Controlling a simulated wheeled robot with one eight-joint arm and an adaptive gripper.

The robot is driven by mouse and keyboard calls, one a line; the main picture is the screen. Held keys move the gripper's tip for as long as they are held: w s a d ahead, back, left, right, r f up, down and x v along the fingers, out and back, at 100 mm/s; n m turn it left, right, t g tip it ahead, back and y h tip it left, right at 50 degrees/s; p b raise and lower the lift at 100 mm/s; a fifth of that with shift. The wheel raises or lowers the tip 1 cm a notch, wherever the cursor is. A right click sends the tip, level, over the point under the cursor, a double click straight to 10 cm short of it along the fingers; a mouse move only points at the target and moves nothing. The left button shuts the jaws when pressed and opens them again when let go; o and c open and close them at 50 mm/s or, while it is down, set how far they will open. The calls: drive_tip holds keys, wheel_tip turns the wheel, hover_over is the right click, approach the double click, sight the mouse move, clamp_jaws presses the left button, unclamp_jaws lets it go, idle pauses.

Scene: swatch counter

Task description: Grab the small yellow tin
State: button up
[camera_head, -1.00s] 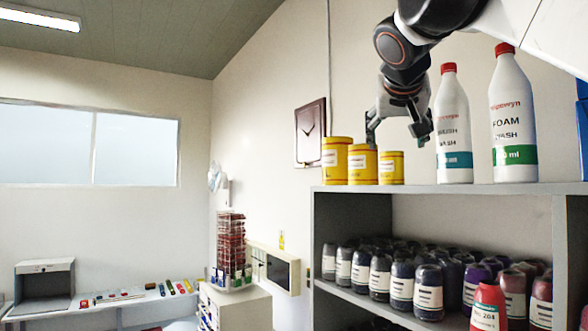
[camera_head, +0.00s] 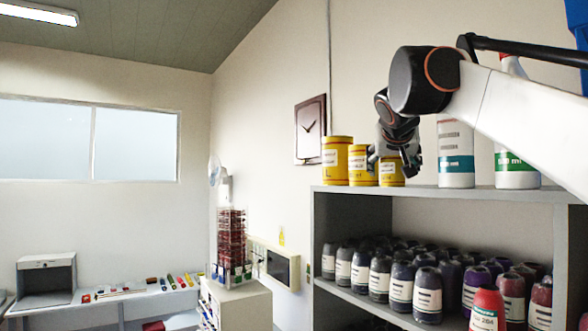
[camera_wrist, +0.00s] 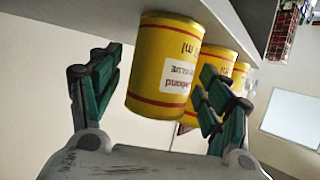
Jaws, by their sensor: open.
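Three yellow tins stand in a row on top of the grey shelf, falling in size from left to right. The small yellow tin (camera_head: 391,178) is at the right end, partly hidden by my gripper (camera_head: 394,164). In the wrist view, where things look upside down, the small tin (camera_wrist: 160,80) is nearest, with a white label and red bands. My open gripper (camera_wrist: 162,82) has a green-padded finger on each side of it.
The middle tin (camera_head: 362,172) stands close beside the small one, with the large tin (camera_head: 335,162) beyond. The shelf unit (camera_head: 330,215) holds several dark bottles below.

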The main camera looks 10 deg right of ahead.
drive_tip(key=shift+w+d, duration=0.1)
drive_tip(key=c, duration=1.2)
drive_tip(key=shift+c, duration=0.8)
drive_tip(key=shift+r, duration=0.1)
